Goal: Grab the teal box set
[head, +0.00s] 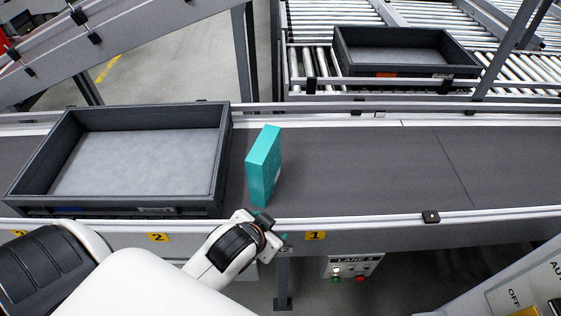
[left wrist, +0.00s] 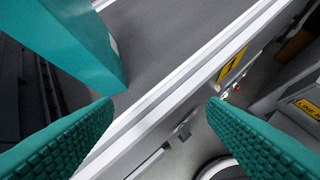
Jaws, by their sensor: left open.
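The teal box (head: 263,166) stands upright on the dark conveyor belt, just right of a grey tray, with a narrow side towards me. My left gripper (head: 272,226) is at the near rail of the belt, close to the box's lower front; the arm partly hides its fingers. In the left wrist view the teal box (left wrist: 75,40) is at the upper left, beyond the left finger and not between the fingers. The left gripper (left wrist: 160,105) is open there, its two textured teal fingers apart and empty, over the rail. My right gripper is not in view.
An empty grey tray (head: 222,150) sits on the belt left of the box. The belt (head: 370,165) right of the box is clear. A metal rail (head: 360,219) runs along the near edge. Another empty tray (head: 408,70) rests on rollers behind. A control box (head: 352,267) hangs below.

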